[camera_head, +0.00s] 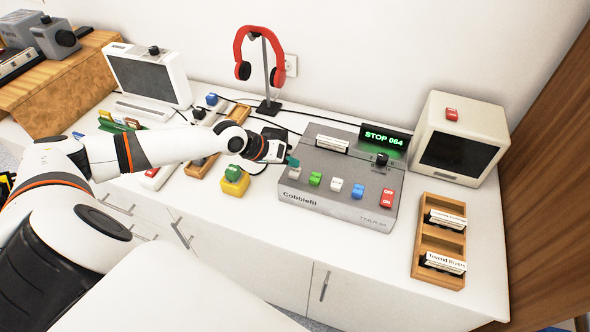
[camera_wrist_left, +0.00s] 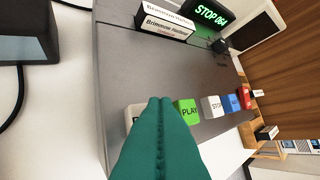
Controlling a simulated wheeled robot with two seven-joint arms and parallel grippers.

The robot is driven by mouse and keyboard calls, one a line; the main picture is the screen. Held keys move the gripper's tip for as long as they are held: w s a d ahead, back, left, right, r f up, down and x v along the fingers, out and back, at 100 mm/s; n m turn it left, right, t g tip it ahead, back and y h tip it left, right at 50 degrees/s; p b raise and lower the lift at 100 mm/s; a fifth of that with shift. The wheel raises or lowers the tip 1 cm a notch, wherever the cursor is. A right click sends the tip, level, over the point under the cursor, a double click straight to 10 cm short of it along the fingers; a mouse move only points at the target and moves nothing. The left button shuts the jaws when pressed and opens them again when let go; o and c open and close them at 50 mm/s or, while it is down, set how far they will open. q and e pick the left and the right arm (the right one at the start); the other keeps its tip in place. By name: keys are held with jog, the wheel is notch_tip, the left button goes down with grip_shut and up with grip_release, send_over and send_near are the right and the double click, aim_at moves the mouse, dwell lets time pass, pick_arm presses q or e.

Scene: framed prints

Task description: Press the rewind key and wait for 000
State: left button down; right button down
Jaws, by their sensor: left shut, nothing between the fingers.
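The grey tape deck (camera_head: 345,205), marked Cobblefil, lies on the white counter. Its green display (camera_head: 384,138) reads STOP 064, and the same display shows in the left wrist view (camera_wrist_left: 209,14). A row of keys runs along its front: a pale leftmost key (camera_head: 295,173), green, white, blue and a red OFF/ON key (camera_head: 387,197). My left gripper (camera_head: 292,161) has teal fingers, shut and empty, over the deck's left end near the pale key. In the left wrist view the fingers hide most of that key (camera_wrist_left: 133,114); contact cannot be told. The green key (camera_wrist_left: 187,111) reads PLAY.
A wooden rack (camera_head: 439,240) with labelled cassettes stands to the right. A boxy monitor (camera_head: 460,140) is behind it. Red headphones (camera_head: 262,60) hang on a stand at the back. A yellow block with a green top (camera_head: 234,183) sits left of the deck.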

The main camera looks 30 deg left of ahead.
aim_at(290, 171)
pick_arm(q)
jog(key=shift+f, duration=0.15)
jog(key=shift+f, duration=0.3)
jog(key=shift+f+b, duration=0.5)
jog(key=shift+f, duration=0.35)
dwell(0.8)
jog(key=shift+r, duration=0.1)
jog(key=shift+r+p, duration=1.2)
jog(key=shift+p, duration=0.1)
jog(key=shift+r, duration=0.1)
notch_tip(290, 171, up, 5)
jog(key=p, duration=0.5)
